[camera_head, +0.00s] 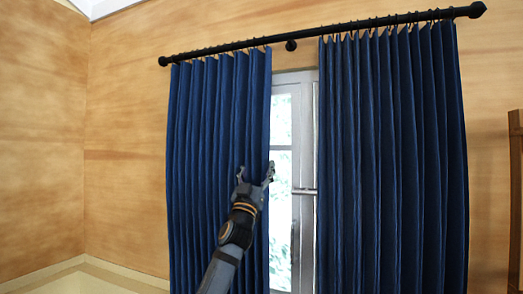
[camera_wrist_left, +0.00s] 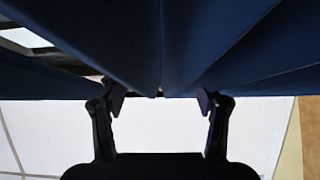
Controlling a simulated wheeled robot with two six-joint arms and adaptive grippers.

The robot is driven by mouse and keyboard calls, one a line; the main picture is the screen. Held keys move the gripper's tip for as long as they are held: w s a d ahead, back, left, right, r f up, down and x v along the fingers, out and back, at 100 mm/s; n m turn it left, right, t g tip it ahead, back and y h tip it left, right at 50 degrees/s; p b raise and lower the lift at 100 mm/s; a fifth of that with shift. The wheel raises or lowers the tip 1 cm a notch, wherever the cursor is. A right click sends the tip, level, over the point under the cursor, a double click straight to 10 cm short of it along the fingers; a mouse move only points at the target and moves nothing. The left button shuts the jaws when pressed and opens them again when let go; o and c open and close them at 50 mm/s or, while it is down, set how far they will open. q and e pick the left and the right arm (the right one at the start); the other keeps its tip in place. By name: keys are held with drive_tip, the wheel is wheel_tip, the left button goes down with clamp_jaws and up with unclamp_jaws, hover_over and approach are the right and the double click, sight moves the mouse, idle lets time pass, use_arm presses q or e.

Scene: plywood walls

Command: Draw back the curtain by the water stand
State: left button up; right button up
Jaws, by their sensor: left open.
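Two dark blue pleated curtains hang from a black rod. The left curtain (camera_head: 205,140) covers the left part of the window, and the right curtain (camera_head: 395,150) covers the right part. My left gripper (camera_head: 255,172) is open at the inner edge of the left curtain, at about mid-height. In the left wrist view, the open fingers (camera_wrist_left: 161,97) stand apart with dark blue folds (camera_wrist_left: 160,45) just ahead of and between their tips. I cannot tell whether they touch the cloth. No water stand shows. My right gripper is not in view.
The black rod (camera_head: 225,47) runs above the window (camera_head: 283,130), which shows in the gap between the curtains. A brown wooden frame (camera_head: 515,190) stands at the right edge. The plywood wall (camera_head: 125,140) on the left is bare.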

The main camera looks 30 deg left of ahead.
sight(261, 162)
use_arm(q)
drive_tip(key=shift+w+a+r+h+p, duration=0.15)
drive_tip(key=shift+w+r+p, duration=0.1)
drive_tip(key=shift+w+r, duration=0.35)
drive_tip(key=shift+w+a+r+h+p, duration=0.1)
drive_tip(key=shift+w+r+h+p, duration=0.1)
drive_tip(key=shift+w+r, duration=0.4)
clamp_jaws()
